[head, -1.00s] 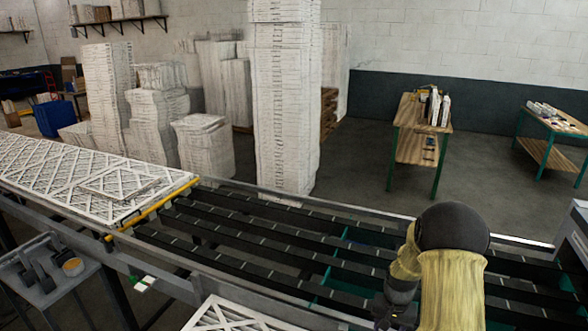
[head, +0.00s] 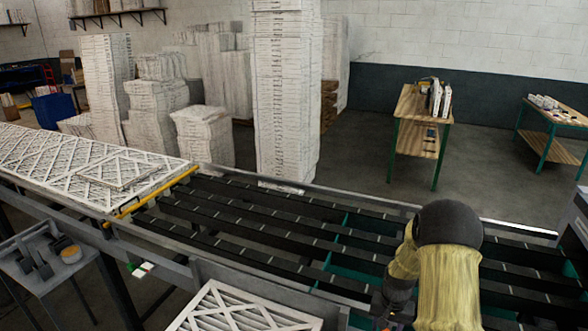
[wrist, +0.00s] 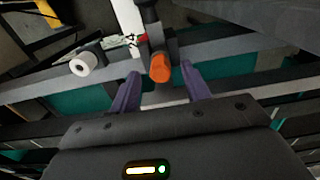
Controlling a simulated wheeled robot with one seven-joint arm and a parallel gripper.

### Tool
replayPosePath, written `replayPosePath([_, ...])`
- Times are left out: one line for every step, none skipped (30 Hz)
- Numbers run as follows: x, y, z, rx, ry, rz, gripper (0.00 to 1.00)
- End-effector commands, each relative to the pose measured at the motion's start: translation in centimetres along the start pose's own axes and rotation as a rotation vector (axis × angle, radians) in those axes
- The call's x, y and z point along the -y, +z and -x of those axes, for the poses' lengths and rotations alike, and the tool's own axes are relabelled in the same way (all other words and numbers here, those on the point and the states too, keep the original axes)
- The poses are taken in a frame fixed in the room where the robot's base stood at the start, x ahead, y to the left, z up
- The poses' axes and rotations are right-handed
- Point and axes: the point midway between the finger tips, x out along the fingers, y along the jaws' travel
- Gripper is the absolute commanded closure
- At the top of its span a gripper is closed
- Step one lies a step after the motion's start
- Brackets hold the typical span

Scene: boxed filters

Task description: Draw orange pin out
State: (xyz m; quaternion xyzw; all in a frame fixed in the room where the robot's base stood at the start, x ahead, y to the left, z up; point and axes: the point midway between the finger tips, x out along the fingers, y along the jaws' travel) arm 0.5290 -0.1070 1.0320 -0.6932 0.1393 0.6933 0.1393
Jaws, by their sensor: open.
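The orange pin (wrist: 160,68) shows in the wrist view as a short rounded orange end seated in a dark grey bracket (wrist: 157,48). My gripper (wrist: 163,84) is open, with its two purple fingers apart. The pin lies just beyond the fingertips and roughly between them; I see no finger closed on it. How deep the pin sits in the bracket is hidden. In the head view, my yellow-sleeved arm reaches down at the conveyor's near side, and neither the pin nor the fingertips can be made out.
A white roll (wrist: 83,64) sits left of the pin. Grey conveyor rails cross behind it. Dark slats (head: 280,235) fill the conveyor, with white lattice filters (head: 90,170) beyond a yellow bar (head: 157,192). Another filter (head: 245,310) lies near the front. A small grey tool stand (head: 50,262) is at left.

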Motion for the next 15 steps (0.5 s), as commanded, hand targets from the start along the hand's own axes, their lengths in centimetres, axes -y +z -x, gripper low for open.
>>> replayPosePath([0.0, 0.0, -1.1, 0.0, 0.0, 0.0, 0.53])
replayPosePath([0.0, 0.0, -1.4, 0.0, 0.0, 0.0, 0.53])
replayPosePath([0.0, 0.0, -1.8, 0.0, 0.0, 0.001, 0.53])
replayPosePath([0.0, 0.0, -2.1, 0.0, 0.0, 0.0, 0.53])
replayPosePath([0.0, 0.0, -2.3, 0.0, 0.0, 0.001, 0.53])
replayPosePath([0.0, 0.0, -2.5, 0.0, 0.0, 0.001, 0.53])
replayPosePath([0.0, 0.0, -2.7, 0.0, 0.0, 0.001, 0.53])
replayPosePath([0.0, 0.0, -2.8, 0.0, 0.0, 0.001, 0.53])
replayPosePath([0.0, 0.0, -2.9, 0.0, 0.0, 0.001, 0.53])
replayPosePath([0.0, 0.0, -2.9, 0.0, 0.0, 0.001, 0.53])
replayPosePath([0.0, 0.0, -2.9, 0.0, 0.0, 0.001, 0.53])
replayPosePath([0.0, 0.0, -2.9, 0.0, 0.0, 0.001, 0.53])
replayPosePath([0.0, 0.0, -2.9, 0.0, 0.0, 0.001, 0.53])
replayPosePath([0.0, 0.0, -2.9, 0.0, 0.0, 0.001, 0.53])
replayPosePath([0.0, 0.0, -2.8, 0.0, 0.0, 0.0, 0.53])
